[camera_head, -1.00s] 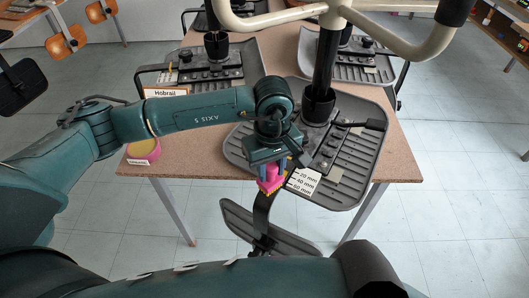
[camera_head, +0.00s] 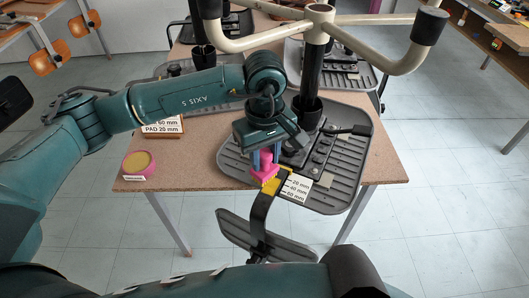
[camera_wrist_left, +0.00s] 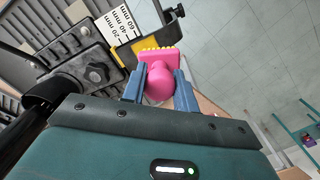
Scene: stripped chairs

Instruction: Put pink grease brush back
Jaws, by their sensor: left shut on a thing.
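The pink grease brush (camera_head: 264,170) is held in my left gripper (camera_head: 264,160) above the front edge of the table. In the left wrist view the brush (camera_wrist_left: 160,80) sits between the two blue fingers (camera_wrist_left: 159,88), its yellow bristles pointing away from the palm. A black bar with a yellow patch (camera_wrist_left: 120,50) lies just beyond the bristles; I cannot tell whether they touch. A round pink tin with a yellow filling (camera_head: 138,165) stands at the table's front left corner, a small label at its front. My right gripper is not in view.
A black ribbed chair base (camera_head: 340,190) with a millimetre label (camera_head: 297,187) and an upright post (camera_head: 314,75) stands right of the gripper. A black curved part with a pad (camera_head: 285,245) hangs at the table front. A lettered sign (camera_head: 162,127) stands behind the tin.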

